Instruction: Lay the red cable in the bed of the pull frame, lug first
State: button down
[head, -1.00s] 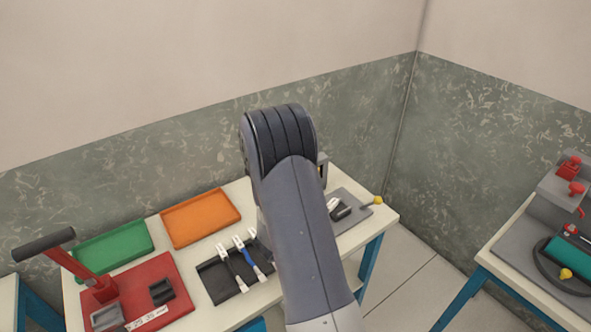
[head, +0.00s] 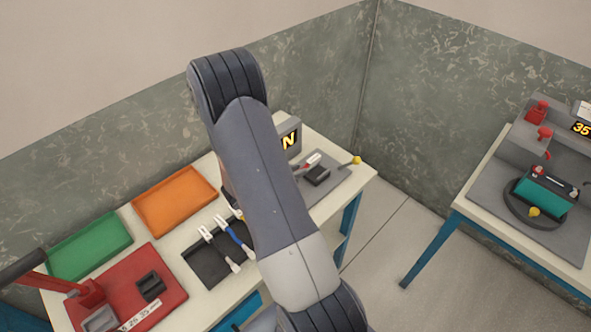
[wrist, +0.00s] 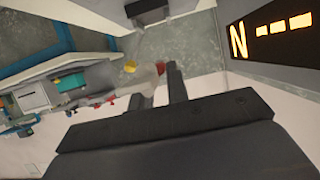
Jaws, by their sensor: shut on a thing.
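In the wrist view my gripper (wrist: 169,82) has its two dark fingers close together, with a small red bit (wrist: 160,68) at the tips, which I take as part of the red cable. Most of the cable and its lug are hidden. In the head view my arm hides the gripper. The pull frame (head: 339,181) is a grey plate at the right end of the near table, with a dark block and a yellow-knobbed lever (head: 356,161). A small white-and-red piece (head: 313,159) shows by the block; I cannot tell if it is the cable. The frame's display (wrist: 271,32) reads N and dashes.
A black rack (head: 205,265) holds cables with white ends, one blue. Green (head: 90,246) and orange (head: 175,200) trays and a red press (head: 125,290) stand to the left. A second table (head: 470,205) with a teal battery (head: 541,196) stands right, across a floor gap.

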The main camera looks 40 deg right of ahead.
jog(key=shift+f+b, duration=2.4)
jog(key=shift+f, duration=0.8)
jog(key=c, duration=1.3)
grip_release()
notch_tip(320, 180, up, 10)
jog(key=shift+r, duration=0.1)
